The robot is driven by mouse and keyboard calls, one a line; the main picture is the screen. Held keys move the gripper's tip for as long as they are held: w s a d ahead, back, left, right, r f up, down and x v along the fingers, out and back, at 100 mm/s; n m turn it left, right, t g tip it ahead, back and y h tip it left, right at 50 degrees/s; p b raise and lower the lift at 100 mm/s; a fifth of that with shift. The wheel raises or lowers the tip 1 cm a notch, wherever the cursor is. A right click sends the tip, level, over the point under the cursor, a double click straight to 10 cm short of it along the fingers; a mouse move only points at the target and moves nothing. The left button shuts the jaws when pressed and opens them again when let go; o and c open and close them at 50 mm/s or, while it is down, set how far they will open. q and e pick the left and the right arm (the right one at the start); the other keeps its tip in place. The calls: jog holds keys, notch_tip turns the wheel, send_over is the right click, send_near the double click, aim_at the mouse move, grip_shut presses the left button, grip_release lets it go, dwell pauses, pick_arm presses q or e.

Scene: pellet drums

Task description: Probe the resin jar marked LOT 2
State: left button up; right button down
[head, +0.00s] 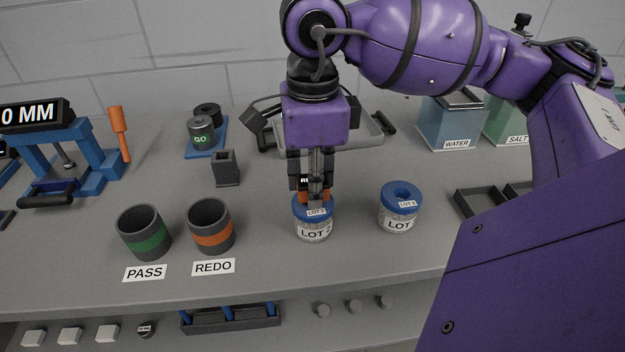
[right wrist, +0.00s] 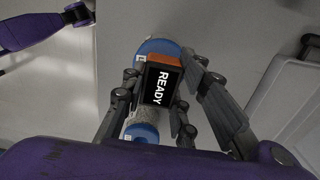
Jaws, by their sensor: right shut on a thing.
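The resin jar marked LOT 2 (head: 313,232) stands upright on the counter, with a blue lid and pale pellets inside. My right gripper (head: 316,190) points down directly over its lid, shut on a dark and orange probe (head: 297,183). The probe's screen reads READY in the right wrist view (right wrist: 160,86). The probe's lower end is hidden by the fingers and lid, so I cannot tell how deep it sits. My left gripper (right wrist: 78,14) seems to show at the top left of the right wrist view, too small to read.
A second jar, LOT 4 (head: 399,209), stands just right. The PASS cup (head: 144,236) and REDO cup (head: 211,229) stand left. Behind are a square dark holder (head: 226,168), a grey tray (head: 372,142), and WATER (head: 452,122) and SALT (head: 505,128) tanks.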

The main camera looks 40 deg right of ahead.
jog(key=shift+f, duration=0.15)
jog(key=c, duration=1.3)
grip_release()
notch_tip(320, 180, up, 12)
